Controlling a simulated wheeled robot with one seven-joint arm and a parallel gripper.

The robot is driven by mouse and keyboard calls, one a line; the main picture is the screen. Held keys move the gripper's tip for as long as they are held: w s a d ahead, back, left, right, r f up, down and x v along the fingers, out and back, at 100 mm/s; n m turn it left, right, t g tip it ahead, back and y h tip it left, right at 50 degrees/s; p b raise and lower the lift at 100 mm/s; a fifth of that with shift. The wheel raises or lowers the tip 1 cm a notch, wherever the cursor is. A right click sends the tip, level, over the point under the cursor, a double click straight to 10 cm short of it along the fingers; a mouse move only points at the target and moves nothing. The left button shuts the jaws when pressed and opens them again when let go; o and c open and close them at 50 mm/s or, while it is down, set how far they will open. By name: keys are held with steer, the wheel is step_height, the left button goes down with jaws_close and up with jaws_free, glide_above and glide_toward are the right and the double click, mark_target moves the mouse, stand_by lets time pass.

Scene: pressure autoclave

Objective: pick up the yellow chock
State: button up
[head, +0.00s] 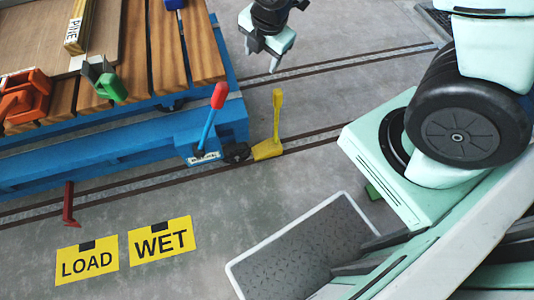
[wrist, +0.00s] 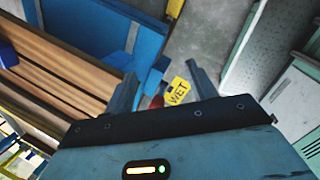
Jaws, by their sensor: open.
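The yellow chock (head: 267,149) sits on the floor by the corner of the blue cart, with a tall yellow handle (head: 277,112) standing up from it. My gripper (head: 262,62) hangs in the air beyond the chock in the head view, apart from it. In the wrist view my gripper (wrist: 164,88) shows its two fingers spread, with nothing held between them. A small yellow piece (wrist: 174,8) lies at the top of the wrist view; I cannot tell whether it is the chock.
The blue cart (head: 120,152) with a slatted wooden top stands at left. A red-tipped blue lever (head: 212,118) rises close beside the chock. Yellow LOAD (head: 87,263) and WET (head: 160,240) signs lie on the floor. A grey tray (head: 310,250) is at lower centre.

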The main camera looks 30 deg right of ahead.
steer(key=w+d+f+n+t+h+b, duration=0.1)
steer(key=w+d+f+n+b, duration=0.15)
steer(key=d+f+n, duration=0.45)
steer(key=w+d+f+n+b, duration=0.2)
steer(key=d+f+n+b, duration=0.2)
steer(key=f, duration=0.5)
steer(key=b, duration=0.3)
glide_toward(278, 91)
steer(key=x, duration=0.5)
steer(key=shift+s+a+f, duration=0.15)
steer(key=shift+s+f, duration=0.05)
steer(key=shift+s, duration=0.1)
steer(key=shift+b+x, duration=1.05)
steer(key=shift+x, duration=1.95)
steer(key=shift+w, duration=0.15)
jaws_close()
steer(key=shift+r, duration=0.15)
